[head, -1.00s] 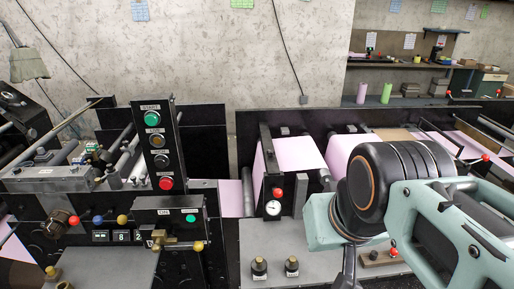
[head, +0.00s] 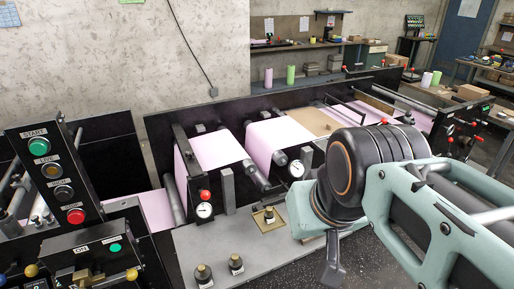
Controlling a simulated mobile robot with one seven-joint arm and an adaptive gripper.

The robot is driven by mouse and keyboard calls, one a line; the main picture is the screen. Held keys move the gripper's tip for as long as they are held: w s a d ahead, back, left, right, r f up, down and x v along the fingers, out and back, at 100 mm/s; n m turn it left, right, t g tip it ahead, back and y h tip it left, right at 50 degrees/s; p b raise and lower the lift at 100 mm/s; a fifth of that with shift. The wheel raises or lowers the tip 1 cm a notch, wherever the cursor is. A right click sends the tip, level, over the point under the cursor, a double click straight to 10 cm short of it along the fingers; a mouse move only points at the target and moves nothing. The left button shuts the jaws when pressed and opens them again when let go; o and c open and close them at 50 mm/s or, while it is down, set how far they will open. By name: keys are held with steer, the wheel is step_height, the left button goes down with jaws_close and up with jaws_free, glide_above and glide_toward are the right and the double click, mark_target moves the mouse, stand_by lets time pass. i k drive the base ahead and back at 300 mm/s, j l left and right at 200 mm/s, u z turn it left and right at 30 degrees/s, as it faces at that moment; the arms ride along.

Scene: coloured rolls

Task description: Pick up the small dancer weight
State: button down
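A similar one (head: 269,215) stands on a brass-coloured plate (head: 262,223) farther back. Their labels are too small to read, so I cannot tell which is the small dancer weight. My gripper (head: 332,266) hangs below the wrist, right of all these weights and apart from them. Only a dark part of it shows; its fingertips and opening are unclear.
Pink web rollers (head: 212,155) with pressure gauges stand behind the shelf. A control panel (head: 55,175) with coloured buttons rises at the left. My arm covers the shelf's right end. Shelves and benches with rolls (head: 268,77) are at the back.

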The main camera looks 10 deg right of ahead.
mark_target(269, 216)
steer(key=i+l, duration=0.15)
steer(key=l+u, duration=0.3)
steer(key=l, duration=0.15)
steer(key=l+u, duration=0.25)
steer(key=l, duration=0.2)
steer(key=i+l+u, duration=0.1)
steer(key=i, duration=0.65)
steer(key=l+u, duration=0.15)
steer(key=l, duration=0.15)
steer(key=j+z, duration=0.25)
steer(key=j, duration=0.2)
